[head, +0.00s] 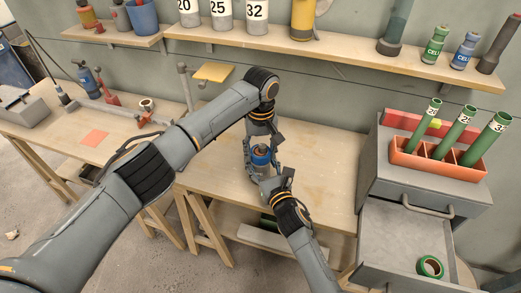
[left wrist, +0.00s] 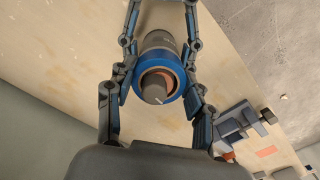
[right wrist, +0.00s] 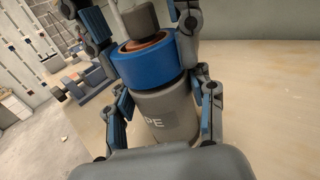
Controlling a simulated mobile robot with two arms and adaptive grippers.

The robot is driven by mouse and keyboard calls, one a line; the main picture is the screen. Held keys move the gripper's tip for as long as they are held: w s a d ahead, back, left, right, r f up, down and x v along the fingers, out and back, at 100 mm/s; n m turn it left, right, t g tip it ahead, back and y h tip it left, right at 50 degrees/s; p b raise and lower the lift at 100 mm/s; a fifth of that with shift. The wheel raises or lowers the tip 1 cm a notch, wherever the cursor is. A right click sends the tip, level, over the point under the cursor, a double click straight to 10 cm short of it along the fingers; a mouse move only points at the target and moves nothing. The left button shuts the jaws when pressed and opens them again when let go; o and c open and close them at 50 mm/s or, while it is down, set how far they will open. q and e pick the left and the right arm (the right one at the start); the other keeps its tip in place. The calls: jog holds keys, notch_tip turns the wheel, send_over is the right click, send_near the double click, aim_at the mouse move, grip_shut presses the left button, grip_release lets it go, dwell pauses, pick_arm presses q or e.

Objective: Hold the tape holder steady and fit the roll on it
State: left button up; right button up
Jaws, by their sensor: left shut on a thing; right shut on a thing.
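The tape holder (right wrist: 165,115) is a grey cylinder with the letters "PE" showing and a narrower grey peg on top. It stands upright on the bench. The blue roll (right wrist: 147,62), with a brown core, is around the peg, just above the holder's body; I cannot tell whether it rests fully on it. In the left wrist view the peg (left wrist: 154,88) pokes through the roll (left wrist: 172,72). My left gripper (head: 261,146) comes from above and is shut on the roll. My right gripper (head: 266,172) is shut on the holder's body from the near side.
A grey cabinet (head: 372,180) stands right, its open drawer holding a green tape roll (head: 430,267). On top is an orange rack (head: 408,163) with green tubes. A shelf (head: 350,62) runs behind. The bench (head: 325,160) right of the holder is clear.

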pick_arm(q)
jog(key=o, duration=1)
pick_arm(e)
jog(key=shift+f, duration=0.1)
pick_arm(q)
jog(key=shift+o, duration=0.2)
jog(key=shift+r, duration=0.1)
notch_tip(320, 180, up, 12)
jog(key=shift+f, duration=0.1)
pick_arm(e)
jog(key=o, duration=1.4)
